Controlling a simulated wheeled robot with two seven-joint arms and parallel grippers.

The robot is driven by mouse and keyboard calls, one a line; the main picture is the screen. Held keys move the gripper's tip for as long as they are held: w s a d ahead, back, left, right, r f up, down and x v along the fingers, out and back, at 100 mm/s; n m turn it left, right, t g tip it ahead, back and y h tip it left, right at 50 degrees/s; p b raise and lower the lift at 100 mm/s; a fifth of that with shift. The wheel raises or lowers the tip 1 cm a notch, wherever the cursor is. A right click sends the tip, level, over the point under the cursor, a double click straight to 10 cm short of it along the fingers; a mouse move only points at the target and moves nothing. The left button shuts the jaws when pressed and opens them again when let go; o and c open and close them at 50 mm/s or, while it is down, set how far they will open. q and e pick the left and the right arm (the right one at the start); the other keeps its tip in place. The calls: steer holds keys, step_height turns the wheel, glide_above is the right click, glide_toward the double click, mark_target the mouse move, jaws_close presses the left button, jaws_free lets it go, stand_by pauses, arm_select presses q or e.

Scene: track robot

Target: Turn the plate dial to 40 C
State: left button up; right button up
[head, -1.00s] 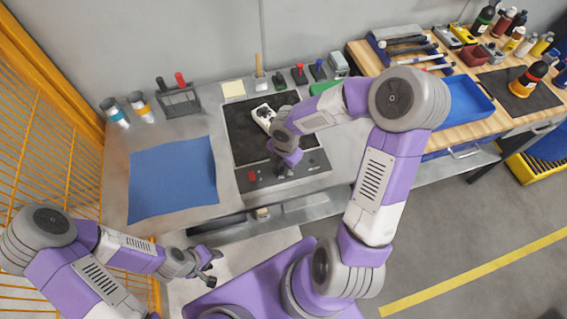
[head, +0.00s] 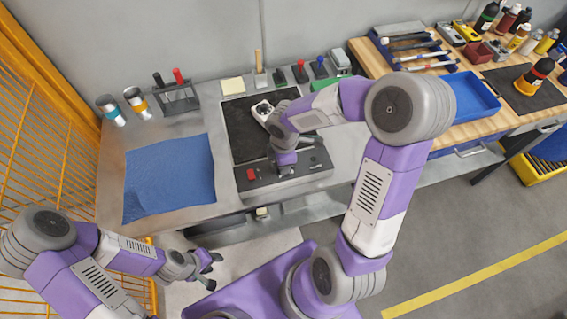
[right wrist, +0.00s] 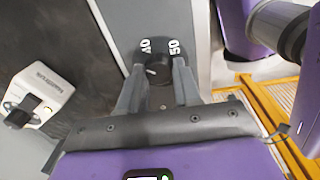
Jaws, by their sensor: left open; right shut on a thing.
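The plate dial (right wrist: 158,74) is a dark round knob with a pale pointer mark, on the grey front panel (head: 313,168) of the black-topped plate (head: 240,128). Printed 40 and 50 show beyond it, at left and right in the right wrist view; the mark lies on the 40 side. I cannot tell whether it lines up exactly. My right gripper (right wrist: 158,90) is shut on the dial, one finger on each side. In the head view the gripper hides the dial. My left gripper (head: 214,270) is open and empty, in front of the bench.
A white device (head: 262,111) lies on the black plate. A red switch (head: 251,174) is on the panel's left. A blue mat (head: 168,178) lies to the left. A blue tray (head: 470,97) and bottles stand on the wooden bench at right.

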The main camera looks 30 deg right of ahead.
steer(key=m+b, duration=0.1)
steer(key=m, duration=0.2)
steer(key=shift+m, duration=0.3)
steer(key=shift+m+b, duration=0.7)
steer(key=shift+m, duration=0.7)
steer(key=o, duration=1.1)
steer(key=shift+c, duration=0.2)
steer(key=shift+r, duration=0.1)
step_height(320, 180, up, 8)
steer(key=p, duration=0.2)
steer(key=shift+s+a+f+p, duration=0.15)
steer(key=shift+f+p, duration=0.1)
steer(key=shift+p, duration=0.15)
